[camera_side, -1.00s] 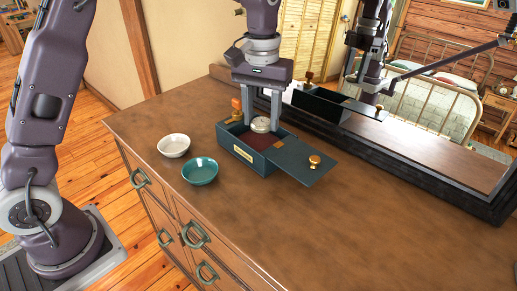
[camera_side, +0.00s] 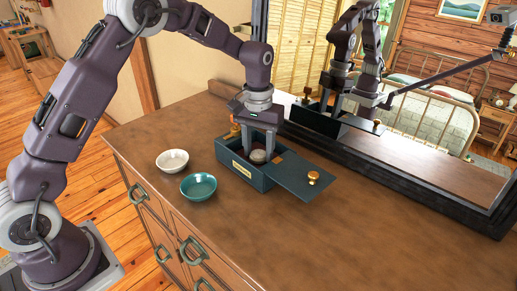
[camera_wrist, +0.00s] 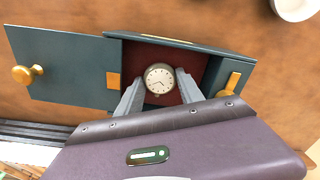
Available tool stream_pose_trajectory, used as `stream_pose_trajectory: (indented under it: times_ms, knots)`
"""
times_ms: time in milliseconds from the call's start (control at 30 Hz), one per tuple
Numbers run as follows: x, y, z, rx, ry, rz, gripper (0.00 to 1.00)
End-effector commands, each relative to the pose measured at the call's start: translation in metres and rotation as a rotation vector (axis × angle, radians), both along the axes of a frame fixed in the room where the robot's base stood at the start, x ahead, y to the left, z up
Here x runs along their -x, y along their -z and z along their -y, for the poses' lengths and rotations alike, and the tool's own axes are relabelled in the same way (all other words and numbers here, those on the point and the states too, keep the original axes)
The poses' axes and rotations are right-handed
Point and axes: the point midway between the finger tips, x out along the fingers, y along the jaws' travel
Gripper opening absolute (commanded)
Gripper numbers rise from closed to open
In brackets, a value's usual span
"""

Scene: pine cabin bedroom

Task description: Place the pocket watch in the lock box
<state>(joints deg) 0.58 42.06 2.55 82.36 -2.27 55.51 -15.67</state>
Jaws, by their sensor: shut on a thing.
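The pocket watch (camera_wrist: 160,80) has a pale round face with dark hands, and in the side view it (camera_side: 258,156) shows between my fingers. My gripper (camera_side: 262,152) is shut on it, fingers pointing down into the lock box. The lock box (camera_side: 240,172) is dark teal with a dark red lining (camera_wrist: 195,63) and a label on its front. Its lid (camera_side: 297,178) with a brass knob (camera_side: 313,177) is slid out to the right, leaving the box open. I cannot tell whether the watch touches the box floor.
A white bowl (camera_side: 172,161) and a teal bowl (camera_side: 198,187) stand left of the box on the wooden dresser top (camera_side: 330,230). A dark-framed mirror (camera_side: 400,165) stands behind. The dresser's front right is clear.

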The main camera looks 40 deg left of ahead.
Motion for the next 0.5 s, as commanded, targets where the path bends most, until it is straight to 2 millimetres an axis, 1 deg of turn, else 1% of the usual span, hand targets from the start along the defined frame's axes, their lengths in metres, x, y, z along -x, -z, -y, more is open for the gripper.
stream_pose_trajectory:
  times_ms: [67, 100, 200, 500]
  knots:
    - [0.0002, 0.0023, 0.0, 0.0, 0.0, -0.001, 0.02]
    - [0.0001, 0.0027, -0.0001, 0.0, 0.0, -0.001, 0.48]
    - [0.0001, 0.0025, 0.0, 0.0, 0.0, -0.001, 0.66]
    - [0.0, 0.001, 0.0, 0.0, 0.0, 0.0, 0.66]
